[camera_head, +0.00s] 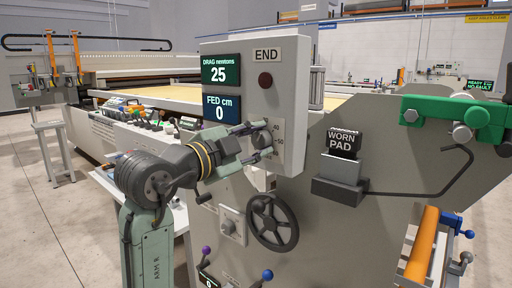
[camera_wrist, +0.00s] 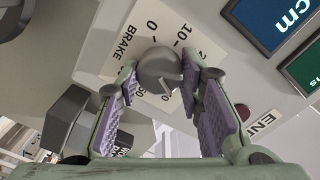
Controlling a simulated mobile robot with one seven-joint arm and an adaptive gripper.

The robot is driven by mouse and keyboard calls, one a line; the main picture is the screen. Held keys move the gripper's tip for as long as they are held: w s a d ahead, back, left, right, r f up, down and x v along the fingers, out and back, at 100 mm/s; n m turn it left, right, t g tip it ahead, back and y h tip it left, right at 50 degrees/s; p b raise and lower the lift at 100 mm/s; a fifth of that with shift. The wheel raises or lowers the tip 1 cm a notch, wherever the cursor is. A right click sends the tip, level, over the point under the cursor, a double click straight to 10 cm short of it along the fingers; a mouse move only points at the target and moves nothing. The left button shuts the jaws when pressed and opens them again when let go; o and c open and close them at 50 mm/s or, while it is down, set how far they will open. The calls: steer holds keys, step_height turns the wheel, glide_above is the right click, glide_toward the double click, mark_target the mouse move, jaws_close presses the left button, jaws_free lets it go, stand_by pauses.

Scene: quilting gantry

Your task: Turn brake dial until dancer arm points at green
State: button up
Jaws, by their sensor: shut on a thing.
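The brake dial (camera_head: 262,138) is a grey knob on the front of the upright control panel (camera_head: 285,85). My gripper (camera_head: 263,140) reaches it from the left, its two fingers on either side of the knob. In the wrist view the dial (camera_wrist: 160,70) sits between the purple-padded fingers (camera_wrist: 160,88), and my gripper is shut on it. A pale scale plate (camera_wrist: 185,35) marked BRAKE with numbers lies behind it; the fingers hide part of the scale. I cannot pick out the dancer arm or its green mark with certainty.
The panel's displays read DRAG newtons 25 (camera_head: 220,70) and FED cm 0 (camera_head: 220,109). A black handwheel (camera_head: 273,223) is below the dial. A WORN PAD block (camera_head: 342,165) and a green bracket (camera_head: 450,118) are to the right. Open floor (camera_head: 45,235) is at left.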

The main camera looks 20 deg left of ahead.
stand_by(0.4)
steer(key=o, duration=1.2)
steer(key=shift+c, duration=0.2)
steer(key=shift+s, duration=0.1)
steer(key=v, duration=1.1)
steer(key=shift+s+a, duration=0.15)
steer(key=shift+s, duration=0.25)
steer(key=shift+r, duration=0.1)
